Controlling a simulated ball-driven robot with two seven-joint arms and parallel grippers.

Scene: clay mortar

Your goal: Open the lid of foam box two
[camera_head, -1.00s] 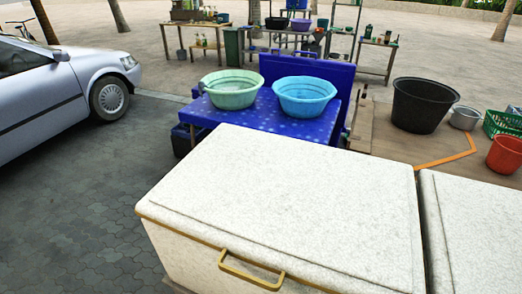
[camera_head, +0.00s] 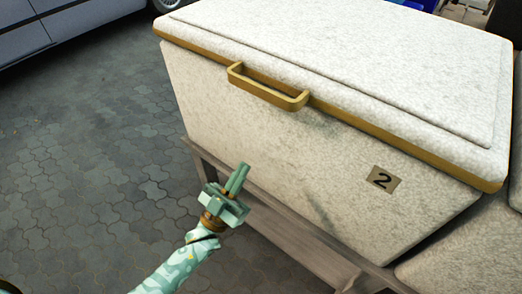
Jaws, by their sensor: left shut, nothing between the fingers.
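A large white foam box (camera_head: 280,150) fills the right half of the view, with a "2" label (camera_head: 384,180) on its front face. Its white lid (camera_head: 340,55) with a brown rim lies shut on top. A yellow-brown handle (camera_head: 268,92) sticks out from the front edge of the lid. My left gripper (camera_head: 241,172) is shut and empty. It is in front of the box, below the handle in the picture and apart from it. My right gripper is not in view.
The box stands on a wooden stand (camera_head: 290,233). Another foam box (camera_head: 470,250) stands close on its right. A light-coloured car (camera_head: 60,25) is parked at the upper left. The paved ground (camera_head: 90,150) left of the box is clear.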

